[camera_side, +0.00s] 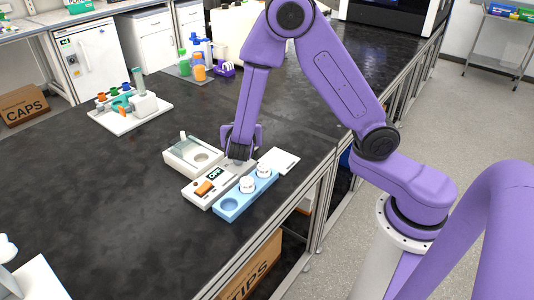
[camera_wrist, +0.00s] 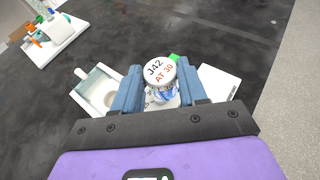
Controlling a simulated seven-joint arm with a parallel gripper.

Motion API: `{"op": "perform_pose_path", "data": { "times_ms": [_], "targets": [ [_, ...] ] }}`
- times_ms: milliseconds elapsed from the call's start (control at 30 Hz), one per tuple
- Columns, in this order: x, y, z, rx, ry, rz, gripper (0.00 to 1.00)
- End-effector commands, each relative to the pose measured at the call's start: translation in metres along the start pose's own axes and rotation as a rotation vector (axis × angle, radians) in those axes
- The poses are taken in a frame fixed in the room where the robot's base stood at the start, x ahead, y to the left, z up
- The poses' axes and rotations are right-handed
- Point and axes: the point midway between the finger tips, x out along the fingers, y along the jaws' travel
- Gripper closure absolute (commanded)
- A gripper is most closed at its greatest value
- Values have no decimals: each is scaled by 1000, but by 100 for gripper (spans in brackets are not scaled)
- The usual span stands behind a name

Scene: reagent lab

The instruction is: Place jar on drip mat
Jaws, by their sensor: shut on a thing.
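My gripper (camera_side: 239,157) points down over the group of devices near the bench's right edge. In the wrist view its two blue-grey fingers are shut on a jar (camera_wrist: 160,70) with a white lid marked "J42 AT 30". The jar is upright between the fingers, above or on a pale surface; I cannot tell whether it touches. In the side view it is mostly hidden by the fingers. A flat white square pad, seemingly the drip mat (camera_side: 281,160), lies bare to the right of my gripper; it also shows in the wrist view (camera_wrist: 219,82).
A light-blue rack (camera_side: 219,213) holds two white-lidded jars (camera_side: 247,184) and has an empty front well. Beside it are a device with an "OFF" display (camera_side: 215,174) and a pale open box (camera_side: 178,153).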

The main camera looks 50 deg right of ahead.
Motion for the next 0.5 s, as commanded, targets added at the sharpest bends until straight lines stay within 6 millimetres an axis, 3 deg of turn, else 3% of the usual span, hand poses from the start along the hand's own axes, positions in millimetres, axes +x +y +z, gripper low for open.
{"op": "perform_pose_path", "data": {
  "times_ms": [200,500],
  "targets": [
    [42,-42,-3,-16,1,23,88],
    [75,-92,-16,-31,2,63,88]
  ]
}}
